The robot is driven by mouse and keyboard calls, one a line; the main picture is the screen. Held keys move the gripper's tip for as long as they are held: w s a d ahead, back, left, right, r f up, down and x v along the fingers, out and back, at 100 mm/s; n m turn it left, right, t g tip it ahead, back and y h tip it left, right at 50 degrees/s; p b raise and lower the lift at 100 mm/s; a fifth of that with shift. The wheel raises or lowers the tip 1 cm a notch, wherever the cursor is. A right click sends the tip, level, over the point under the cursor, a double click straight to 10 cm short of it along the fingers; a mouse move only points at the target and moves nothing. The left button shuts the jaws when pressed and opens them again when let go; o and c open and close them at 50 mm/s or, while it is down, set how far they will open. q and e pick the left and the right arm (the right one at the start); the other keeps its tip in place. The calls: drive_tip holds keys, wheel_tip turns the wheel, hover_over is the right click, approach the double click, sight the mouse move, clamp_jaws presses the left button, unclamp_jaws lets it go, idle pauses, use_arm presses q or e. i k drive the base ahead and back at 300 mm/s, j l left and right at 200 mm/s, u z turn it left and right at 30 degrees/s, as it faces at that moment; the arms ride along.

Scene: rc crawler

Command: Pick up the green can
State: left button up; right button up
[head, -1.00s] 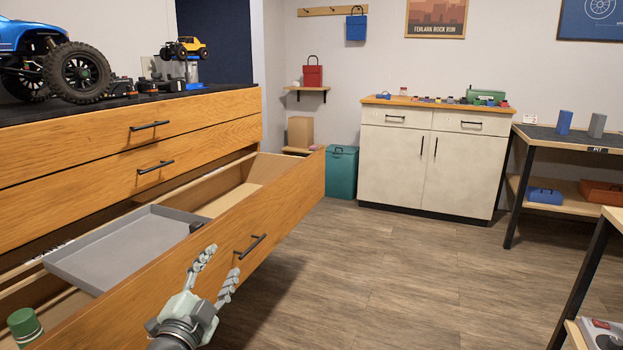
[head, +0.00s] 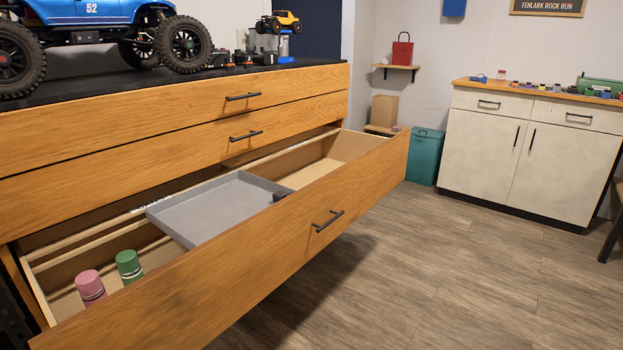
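The green can (head: 129,266) stands inside the open bottom drawer (head: 245,268), near its left end. A pink can (head: 90,286) stands just to its left. The lower parts of both cans are partly hidden by the drawer front. Neither of my grippers shows in the head view now.
A grey tray (head: 210,212) sits in the drawer to the right of the cans, with a small dark object at its right edge. A blue truck (head: 100,30) stands on the dark cabinet top. The wooden floor to the right is clear up to the white cabinet (head: 525,150).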

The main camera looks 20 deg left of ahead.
sight(130, 270)
drive_tip(key=u, duration=1.65)
